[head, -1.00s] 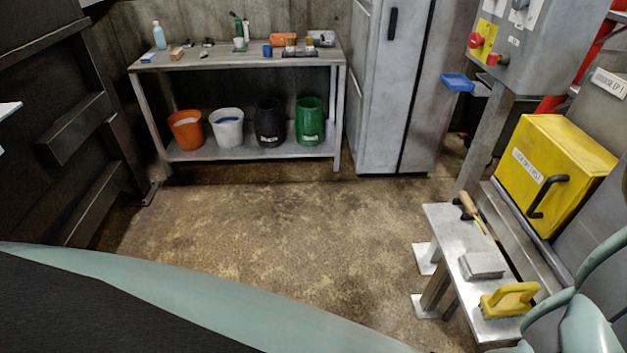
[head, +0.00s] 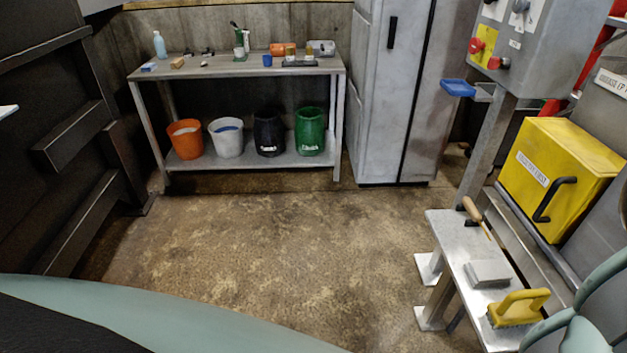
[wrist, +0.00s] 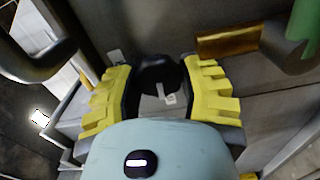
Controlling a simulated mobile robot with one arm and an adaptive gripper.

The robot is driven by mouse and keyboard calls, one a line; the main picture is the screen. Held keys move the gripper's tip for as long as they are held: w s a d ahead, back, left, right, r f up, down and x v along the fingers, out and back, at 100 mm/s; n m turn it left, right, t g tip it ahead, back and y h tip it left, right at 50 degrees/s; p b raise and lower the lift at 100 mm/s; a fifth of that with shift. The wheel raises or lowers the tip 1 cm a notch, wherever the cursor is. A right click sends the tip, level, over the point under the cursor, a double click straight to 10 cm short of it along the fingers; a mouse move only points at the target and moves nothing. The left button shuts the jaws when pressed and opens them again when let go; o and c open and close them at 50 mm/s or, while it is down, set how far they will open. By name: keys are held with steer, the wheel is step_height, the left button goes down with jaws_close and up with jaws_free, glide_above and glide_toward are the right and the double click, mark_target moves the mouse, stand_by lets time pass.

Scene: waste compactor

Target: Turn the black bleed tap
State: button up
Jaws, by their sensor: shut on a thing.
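In the wrist view, the black bleed tap (wrist: 158,72) shows as a dark rounded knob with a small pale tag on it. My gripper (wrist: 161,76) has its two yellow ridged fingers on either side of this knob and is shut on it. The exact contact at the fingertips is partly hidden. The gripper and the tap are not visible in the head view.
A metal bench at the right holds a wooden-handled tool (head: 475,213), a grey block (head: 487,273) and a yellow brush (head: 518,307). A yellow box (head: 565,172) stands behind it. A shelf table (head: 240,68) with several buckets stands at the back. The middle floor is clear.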

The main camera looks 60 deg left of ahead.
steer(key=o, duration=1.2)
steer(key=shift+s, duration=0.15)
steer(key=v, duration=1.1)
steer(key=shift+s+a, duration=0.3)
steer(key=shift+a, duration=0.05)
